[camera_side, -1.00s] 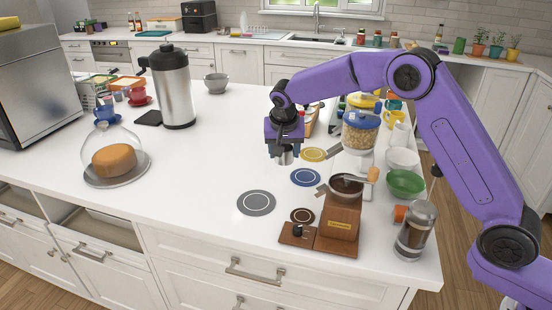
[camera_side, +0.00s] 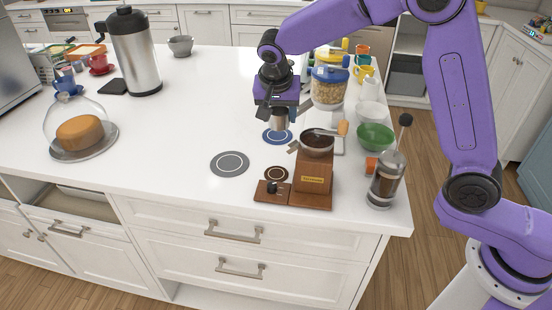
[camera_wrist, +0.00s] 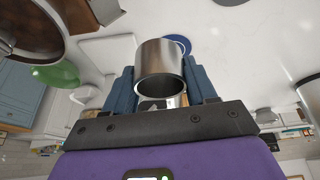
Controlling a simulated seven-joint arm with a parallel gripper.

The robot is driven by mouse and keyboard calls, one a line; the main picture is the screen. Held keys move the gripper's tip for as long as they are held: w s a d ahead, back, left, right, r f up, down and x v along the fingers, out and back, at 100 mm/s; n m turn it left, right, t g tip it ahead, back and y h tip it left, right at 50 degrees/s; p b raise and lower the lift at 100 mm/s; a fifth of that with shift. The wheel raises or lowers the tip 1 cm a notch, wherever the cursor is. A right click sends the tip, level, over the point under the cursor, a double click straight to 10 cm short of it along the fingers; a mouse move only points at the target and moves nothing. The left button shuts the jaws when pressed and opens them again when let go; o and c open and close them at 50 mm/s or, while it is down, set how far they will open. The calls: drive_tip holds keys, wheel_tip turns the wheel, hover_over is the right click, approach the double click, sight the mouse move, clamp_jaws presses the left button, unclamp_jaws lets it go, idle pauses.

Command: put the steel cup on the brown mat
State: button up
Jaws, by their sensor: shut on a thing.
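The steel cup (camera_side: 280,122) is in my gripper (camera_side: 278,108) and hangs upright, apparently above the counter. In the wrist view the cup (camera_wrist: 160,56) sits between the two blue fingers of my gripper (camera_wrist: 162,80), with its open rim toward the camera. I cannot make out the brown mat in the wrist view.
A blue mat (camera_side: 269,138) lies below the cup in the picture; a grey mat (camera_side: 230,164) is left of the brown one. A French press (camera_side: 386,180) and a green bowl (camera_side: 375,137) stand right.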

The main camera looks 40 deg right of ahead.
sight(283, 174)
drive_tip(key=a+f+m+g, duration=0.1)
drive_tip(key=f+m, duration=0.1)
drive_tip(key=s+a+f+m+g+h, duration=0.1)
drive_tip(key=m, duration=0.2)
drive_tip(key=a+f+m, duration=0.1)
drive_tip(key=f+m, duration=0.1)
drive_tip(key=shift+s+a+f+m+g, duration=0.15)
drive_tip(key=shift+s+f+m+g, duration=0.15)
drive_tip(key=shift+g, duration=0.1)
drive_tip(key=shift+s+a+f+m+g, duration=0.1)
drive_tip(key=shift+s+f+m+g, duration=0.15)
drive_tip(key=shift+m, duration=0.2)
drive_tip(key=shift+s+a+f+m+g, duration=0.15)
drive_tip(key=shift+f+m, duration=0.15)
drive_tip(key=shift+m, duration=0.15)
drive_tip(key=shift+s+d+f+m+g, duration=0.1)
drive_tip(key=shift+s+f+m+g, duration=0.2)
drive_tip(key=shift+m, duration=0.3)
drive_tip(key=shift+s+d+f+m+g, duration=0.1)
drive_tip(key=shift+s+f+m+g, duration=0.15)
drive_tip(key=shift+m, duration=0.35)
drive_tip(key=shift+s+f, duration=0.1)
drive_tip(key=shift+f, duration=1.35)
drive_tip(key=shift+f, duration=0.1)
drive_tip(key=o, duration=1)
drive_tip(key=shift+s+a, duration=0.1)
drive_tip(key=shift+s, duration=0.1)
